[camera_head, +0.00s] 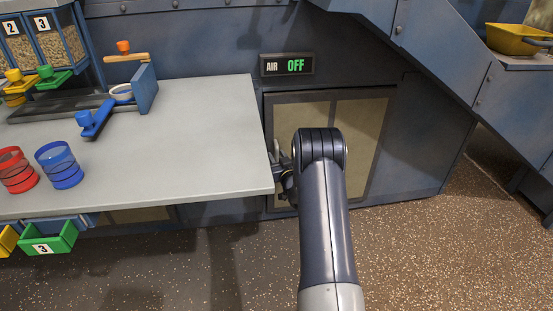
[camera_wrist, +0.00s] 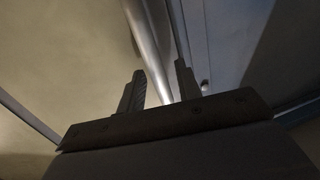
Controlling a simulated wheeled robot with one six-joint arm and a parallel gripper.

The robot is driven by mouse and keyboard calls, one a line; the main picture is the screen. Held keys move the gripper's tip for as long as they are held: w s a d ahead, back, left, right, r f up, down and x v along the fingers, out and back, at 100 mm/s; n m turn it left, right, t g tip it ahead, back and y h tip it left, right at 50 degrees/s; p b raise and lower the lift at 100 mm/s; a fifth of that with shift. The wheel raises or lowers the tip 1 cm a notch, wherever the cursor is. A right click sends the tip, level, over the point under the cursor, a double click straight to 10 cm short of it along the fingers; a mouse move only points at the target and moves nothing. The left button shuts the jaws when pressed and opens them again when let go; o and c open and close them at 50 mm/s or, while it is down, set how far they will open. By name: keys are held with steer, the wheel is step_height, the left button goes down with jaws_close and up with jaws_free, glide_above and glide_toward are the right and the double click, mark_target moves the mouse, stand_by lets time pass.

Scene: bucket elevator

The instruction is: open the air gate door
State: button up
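My gripper (camera_head: 280,165) is at the door's left side, by the table's right edge, and is partly hidden by my own arm. In the wrist view my gripper (camera_wrist: 160,68) has its two fingers apart. A pale round metal bar (camera_wrist: 148,40), seemingly the door handle, runs between the fingers. I cannot tell whether either finger touches it.
The grey table (camera_head: 190,150) stands close on the left, its right edge beside my gripper. It carries red cups (camera_head: 16,170), blue cups (camera_head: 60,165) and a blue stand (camera_head: 146,88). A sloping blue chute (camera_head: 440,50) is at right. Speckled floor (camera_head: 420,250) is clear in front.

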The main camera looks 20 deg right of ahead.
steer(key=shift+w, duration=0.5)
steer(key=shift+c, duration=0.3)
jaws_close()
